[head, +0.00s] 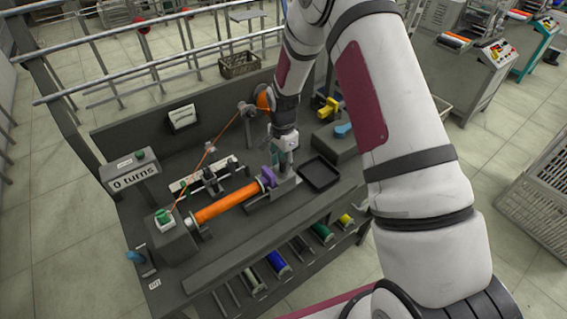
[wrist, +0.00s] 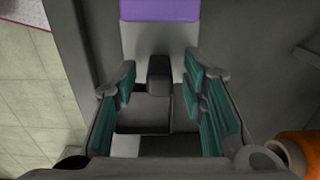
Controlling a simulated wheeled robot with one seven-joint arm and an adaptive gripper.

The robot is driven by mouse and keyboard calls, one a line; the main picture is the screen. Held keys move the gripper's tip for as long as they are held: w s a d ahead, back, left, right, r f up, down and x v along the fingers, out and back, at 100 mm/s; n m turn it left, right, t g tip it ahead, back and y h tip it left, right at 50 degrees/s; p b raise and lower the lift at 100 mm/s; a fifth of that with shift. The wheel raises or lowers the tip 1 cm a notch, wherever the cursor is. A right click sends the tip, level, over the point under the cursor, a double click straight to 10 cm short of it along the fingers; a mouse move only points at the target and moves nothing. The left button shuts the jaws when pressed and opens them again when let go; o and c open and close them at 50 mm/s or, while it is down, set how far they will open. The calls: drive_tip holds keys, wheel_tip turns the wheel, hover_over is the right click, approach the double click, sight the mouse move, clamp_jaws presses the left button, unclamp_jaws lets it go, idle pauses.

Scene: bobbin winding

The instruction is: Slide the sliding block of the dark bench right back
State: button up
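The sliding block (head: 284,187) of the dark bench (head: 220,262) is grey with a purple part (head: 268,177) on it, at the right end of an orange bobbin (head: 228,203). My gripper (head: 284,160) is right over the block, pointing down. In the wrist view, my gripper (wrist: 160,90) is open, with teal pads on both sides. A dark upright knob (wrist: 159,74) stands between the fingers, with gaps at both sides. The purple part (wrist: 160,10) shows at the top edge. The arm hides some of the bench behind the block.
A black tray (head: 320,174) lies right of the block. An orange thread (head: 208,152) runs from the orange spool (head: 264,98) toward the green button (head: 163,217). The counter (head: 133,176) reads "0 turns". Coloured spools (head: 278,262) lie on the lower rack.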

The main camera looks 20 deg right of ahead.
drive_tip(key=shift+f, duration=0.25)
clamp_jaws()
drive_tip(key=d, duration=0.1)
drive_tip(key=w+d+b, duration=0.1)
drive_tip(key=d, duration=0.1)
drive_tip(key=shift+d, duration=0.1)
unclamp_jaws()
wheel_tip(320, 180, up, 12)
idle(0.7)
